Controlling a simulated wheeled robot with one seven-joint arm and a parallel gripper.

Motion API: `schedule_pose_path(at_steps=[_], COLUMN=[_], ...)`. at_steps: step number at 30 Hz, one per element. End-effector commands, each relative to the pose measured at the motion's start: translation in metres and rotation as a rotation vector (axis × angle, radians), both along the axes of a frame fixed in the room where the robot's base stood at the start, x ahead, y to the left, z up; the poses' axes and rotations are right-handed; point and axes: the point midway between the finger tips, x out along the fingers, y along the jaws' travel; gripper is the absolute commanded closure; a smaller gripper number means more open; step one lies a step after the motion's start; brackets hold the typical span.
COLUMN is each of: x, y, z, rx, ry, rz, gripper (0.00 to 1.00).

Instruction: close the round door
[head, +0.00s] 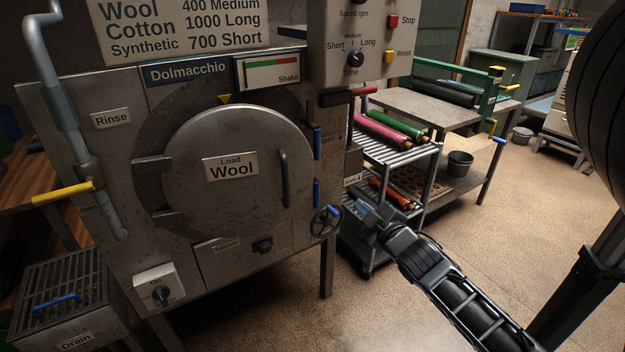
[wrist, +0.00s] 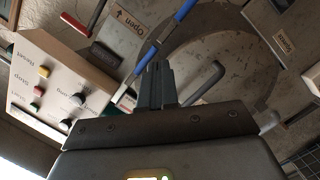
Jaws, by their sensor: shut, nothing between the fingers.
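The round grey door (head: 190,140) labelled Wool is on the front of the machine, with hinges (head: 152,168) at its left and a dark bar handle (head: 284,178) at its right. It sits in front of a darker ring (head: 146,142); it looks slightly off the ring, but I cannot tell how wide any gap is. Blue-gripped latch parts (head: 317,142) are right of the door. My gripper (head: 364,212) is shut and empty, right of the door and apart from it.
A blue handwheel (head: 325,222) is just left of my gripper. A cart (head: 400,150) with coloured rolls stands behind it. The control box (head: 350,50) overhangs the machine's upper right. The floor (head: 520,230) at the right is open.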

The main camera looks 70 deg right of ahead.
Motion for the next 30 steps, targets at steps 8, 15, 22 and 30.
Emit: schedule_pose_path(at_steps=[8, 15, 22, 30], x=[0.032, 0.056, 0.066, 0.093], y=[0.033, 0.045, 0.043, 0.015], z=[0.004, 0.025, 0.033, 0.033], rx=[0.316, 0.464, 0.494, 0.495], ry=[-0.413, -0.657, -0.714, -0.713], rz=[-0.024, 0.008, 0.021, 0.021], gripper=[1.0, 1.0, 1.0, 1.0])
